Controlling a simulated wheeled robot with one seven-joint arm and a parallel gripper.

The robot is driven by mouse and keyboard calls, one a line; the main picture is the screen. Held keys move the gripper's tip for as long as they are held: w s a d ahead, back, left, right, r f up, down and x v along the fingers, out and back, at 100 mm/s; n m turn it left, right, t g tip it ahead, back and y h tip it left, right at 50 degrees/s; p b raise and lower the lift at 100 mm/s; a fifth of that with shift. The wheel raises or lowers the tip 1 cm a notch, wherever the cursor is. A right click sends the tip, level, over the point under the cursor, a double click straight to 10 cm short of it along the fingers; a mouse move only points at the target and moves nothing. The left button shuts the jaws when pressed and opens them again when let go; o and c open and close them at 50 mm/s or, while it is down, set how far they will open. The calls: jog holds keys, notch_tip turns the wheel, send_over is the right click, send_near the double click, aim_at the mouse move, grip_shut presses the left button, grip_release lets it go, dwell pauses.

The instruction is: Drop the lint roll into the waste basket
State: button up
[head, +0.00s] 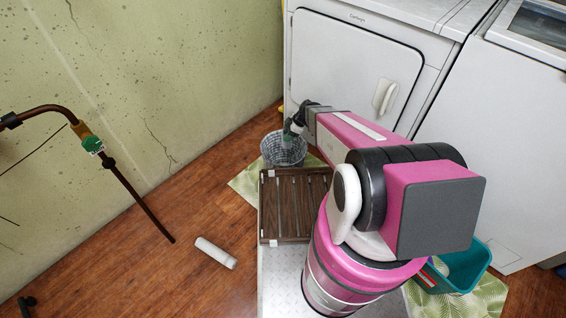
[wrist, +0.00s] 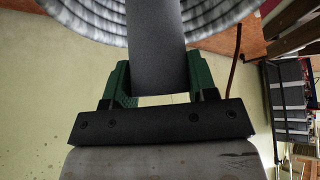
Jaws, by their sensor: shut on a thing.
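The lint roll (wrist: 155,40) shows as a plain grey, shaded shape in the wrist view. My gripper (wrist: 158,78) has its green fingers shut on both sides of it. In the head view my gripper (head: 291,130) is over the waste basket (head: 284,153), a round, grey, ribbed basket on the floor near the wall and the white machine. The basket's ribbed side (wrist: 90,10) also shows at the top of the wrist view, behind the lint roll. The head view barely shows the roll; its height over the rim is hard to tell.
A white cylinder (head: 215,252) lies on the wooden floor at left. A brown slatted rack (head: 293,240) is in front of the basket. A white machine (head: 350,60) stands behind. A teal bin (head: 474,272) is at lower right. A brown pipe (head: 140,205) juts from the left.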

jog(key=shift+f, duration=1.75)
jog(key=o, duration=1)
jog(key=v, duration=1.1)
jog(key=shift+a, duration=0.1)
jog(key=s+d+r+m+h, duration=0.3)
jog(key=s+r+m, duration=0.3)
jog(key=r+m, duration=0.2)
jog(key=s+d+r+m+h, duration=0.3)
jog(key=s+r+m, duration=0.4)
jog(key=r+m, duration=0.2)
jog(key=shift+d+r+m+h, duration=0.2)
jog(key=shift+d+m+h, duration=0.1)
jog(key=shift+m, duration=0.2)
